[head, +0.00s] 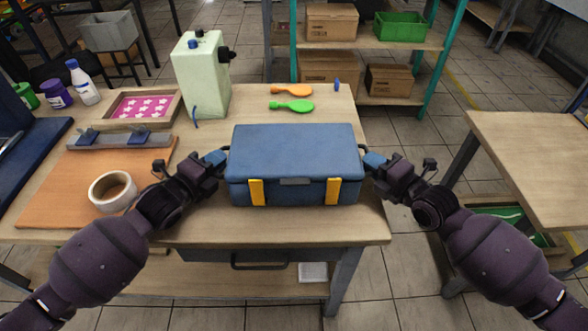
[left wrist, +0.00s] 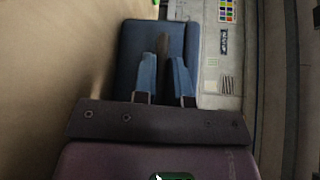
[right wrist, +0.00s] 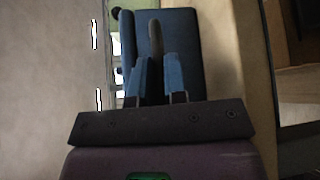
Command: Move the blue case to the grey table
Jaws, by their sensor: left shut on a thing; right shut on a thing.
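The blue case (head: 292,152) has two yellow latches and a grey handle on its front. It is upright over the front right part of the wooden table; whether it touches the tabletop I cannot tell. My left gripper (head: 223,156) is shut on the dark handle at its left side. In the left wrist view my left fingers (left wrist: 164,78) close around that handle, with the case (left wrist: 130,45) behind. My right gripper (head: 368,160) is shut on the handle at its right side. It shows in the right wrist view (right wrist: 157,78) against the case (right wrist: 185,40).
A table (head: 540,160) with grey legs stands at the right, its visible top clear, across a floor gap. Shelves (head: 365,45) stand behind.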

